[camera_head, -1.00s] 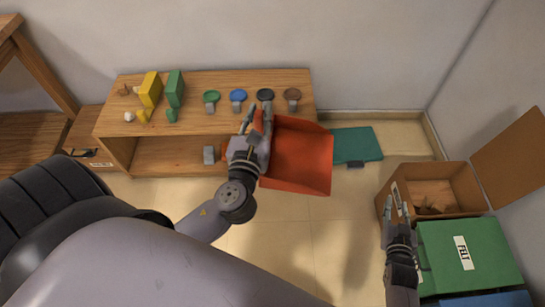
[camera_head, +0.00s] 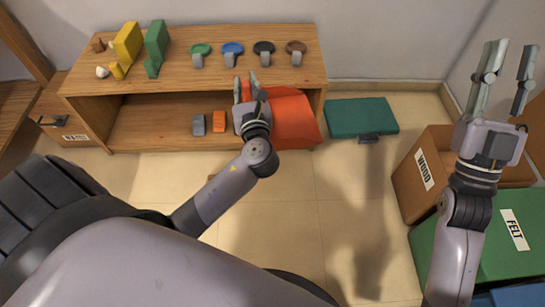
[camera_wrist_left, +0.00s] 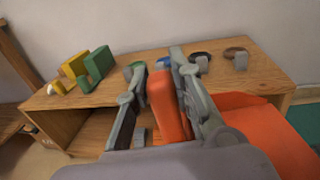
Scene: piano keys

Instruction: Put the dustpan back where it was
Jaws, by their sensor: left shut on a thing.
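The orange-red dustpan (camera_head: 294,120) is at the right end of the shelf unit's lower opening in the head view; how far inside it reaches is unclear. My left gripper (camera_head: 245,90) is shut on its handle. In the left wrist view the orange handle (camera_wrist_left: 165,104) stands between the two fingers, and the pan (camera_wrist_left: 262,135) shows to the right. The wooden shelf unit (camera_head: 160,82) has a grey block (camera_head: 198,124) and an orange block (camera_head: 219,122) on its lower level. My right gripper (camera_head: 506,78) is open, empty and raised at the right.
Several round-headed items, including a blue one (camera_head: 232,50), and yellow and green blocks (camera_head: 157,42) stand on the shelf top. A teal flat piece (camera_head: 362,117) lies right of the shelf. WOOD (camera_head: 415,178) and FELT (camera_head: 512,228) boxes stand at the right. The middle floor is clear.

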